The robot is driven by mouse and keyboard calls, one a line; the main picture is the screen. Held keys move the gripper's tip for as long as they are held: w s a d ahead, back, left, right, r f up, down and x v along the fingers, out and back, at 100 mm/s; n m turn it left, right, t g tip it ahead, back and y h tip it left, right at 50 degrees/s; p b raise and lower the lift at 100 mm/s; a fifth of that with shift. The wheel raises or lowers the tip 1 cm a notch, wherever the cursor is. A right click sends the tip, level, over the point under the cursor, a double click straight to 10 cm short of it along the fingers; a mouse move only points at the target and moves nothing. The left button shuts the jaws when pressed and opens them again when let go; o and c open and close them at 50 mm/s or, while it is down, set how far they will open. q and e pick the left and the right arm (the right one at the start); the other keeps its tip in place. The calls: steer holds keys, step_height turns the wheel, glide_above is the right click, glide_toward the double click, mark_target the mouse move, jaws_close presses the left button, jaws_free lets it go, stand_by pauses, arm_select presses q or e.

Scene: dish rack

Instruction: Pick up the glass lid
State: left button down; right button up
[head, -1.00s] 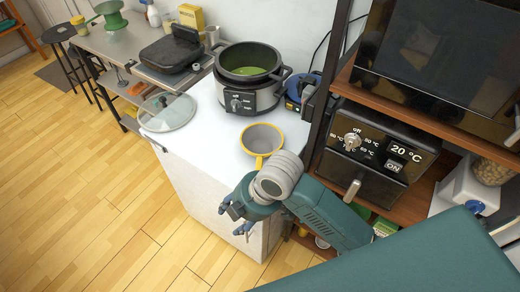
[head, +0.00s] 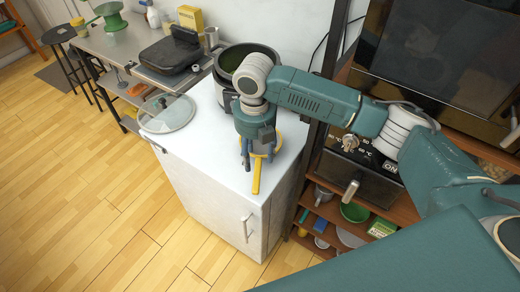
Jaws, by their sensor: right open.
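The glass lid (head: 178,115) lies on the left end of the white counter top, with a dark knob and a pale rim. It partly overhangs the counter's left edge. My right gripper (head: 257,160) points down over the right part of the counter, open, and well to the right of the lid. Whether the fingers touch the mug, I cannot tell. My left gripper is out of view.
The slow cooker (head: 206,98) stands behind my arm, partly hidden. A black grill (head: 172,55) sits on the side table beyond the lid. The shelf with the oven (head: 345,170) is to the right. The counter top (head: 205,145) between lid and gripper is clear.

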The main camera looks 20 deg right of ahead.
mark_target(255, 170)
step_height(255, 170, down, 3)
step_height(255, 170, down, 4)
steer(key=p, duration=0.2)
steer(key=shift+s+a+p, duration=0.1)
steer(key=shift+a+p, duration=0.05)
steer(key=shift+p, duration=0.25)
steer(key=shift+f, duration=0.65)
jaws_close()
